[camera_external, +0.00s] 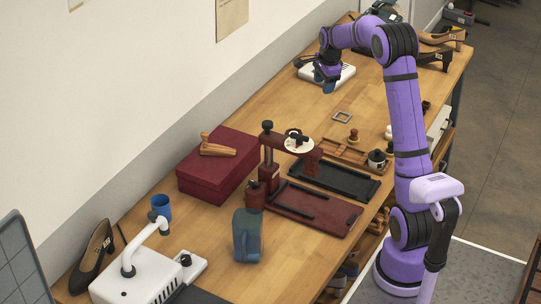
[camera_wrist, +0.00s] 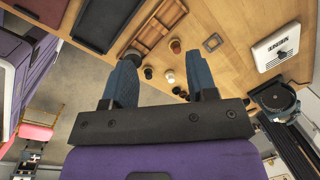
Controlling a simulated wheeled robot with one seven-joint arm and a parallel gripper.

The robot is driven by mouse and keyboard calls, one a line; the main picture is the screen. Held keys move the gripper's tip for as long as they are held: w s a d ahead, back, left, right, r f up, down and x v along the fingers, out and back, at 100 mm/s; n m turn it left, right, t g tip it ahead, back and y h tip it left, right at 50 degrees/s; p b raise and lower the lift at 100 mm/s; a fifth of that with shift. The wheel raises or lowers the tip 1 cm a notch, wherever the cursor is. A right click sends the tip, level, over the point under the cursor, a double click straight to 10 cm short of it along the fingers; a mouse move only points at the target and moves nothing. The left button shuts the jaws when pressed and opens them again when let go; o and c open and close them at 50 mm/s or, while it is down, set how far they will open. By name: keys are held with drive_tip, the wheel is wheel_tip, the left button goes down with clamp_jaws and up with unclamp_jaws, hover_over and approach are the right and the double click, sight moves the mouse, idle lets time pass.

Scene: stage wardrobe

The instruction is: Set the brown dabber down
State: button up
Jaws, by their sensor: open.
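The likely brown dabber (camera_external: 353,136) is a small knobbed piece standing upright on the wooden table, beside the compartmented wooden tray (camera_external: 331,150). In the wrist view it seems to be the brown round piece (camera_wrist: 174,46) between the tray and a square metal frame. My gripper (camera_external: 328,87) is over the far part of the table, in front of a white device, and apart from the dabber. In the wrist view my gripper's blue fingers (camera_wrist: 163,56) are spread, with nothing held between them.
A black tray (camera_external: 345,181) and a dark red board (camera_external: 330,213) lie nearer, beside a dark red press (camera_external: 268,160). The square frame (camera_external: 342,117) lies behind the dabber. Several small jars and knobs (camera_wrist: 170,76) stand near the table edge. Bare wood surrounds the frame.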

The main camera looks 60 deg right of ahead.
drive_tip(key=s+a+r+n, duration=0.3)
drive_tip(key=a+r+n, duration=0.1)
drive_tip(key=a, duration=0.5)
drive_tip(key=s+a+r+n+t, duration=0.1)
drive_tip(key=s+a+r+n, duration=0.1)
drive_tip(key=a+r+n, duration=0.45)
drive_tip(key=s+a+r+n, duration=0.1)
drive_tip(key=s+a+r, duration=0.2)
drive_tip(key=a, duration=0.8)
drive_tip(key=s+a+f+n+t, duration=0.1)
drive_tip(key=s+a+n, duration=0.5)
drive_tip(key=s, duration=0.4)
drive_tip(key=s+a+f+n+t, duration=0.1)
drive_tip(key=s+a+n, duration=0.6)
drive_tip(key=s+a, duration=0.2)
drive_tip(key=shift+s+a, duration=0.15)
drive_tip(key=shift+s, duration=0.7)
drive_tip(key=shift+n, duration=0.25)
